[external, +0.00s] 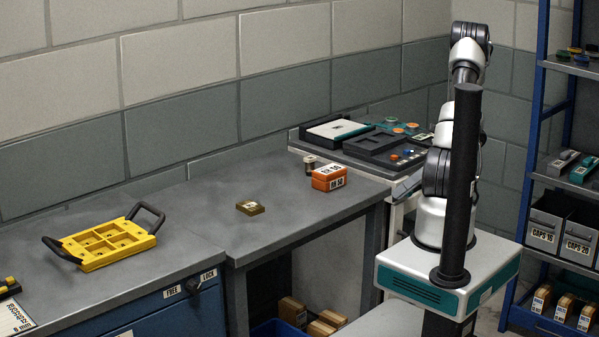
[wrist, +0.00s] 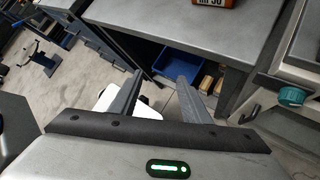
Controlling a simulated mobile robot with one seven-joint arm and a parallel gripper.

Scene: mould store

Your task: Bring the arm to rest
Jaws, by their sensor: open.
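My arm (external: 468,62) stands folded upright on my base in the external view, partly hidden behind a black column. My gripper (wrist: 160,76) shows in the wrist view with its two dark fingers spread apart and nothing between them. It points down over the floor in front of a grey bench (wrist: 175,32). In the external view I cannot make out the fingers clearly.
An orange box (external: 328,177), a small metal cylinder (external: 309,163) and a brown block (external: 249,207) are on the grey bench. A yellow tray (external: 107,243) with black handles lies left. A blue shelf rack (external: 541,120) stands right. A blue bin (wrist: 180,61) is under the bench.

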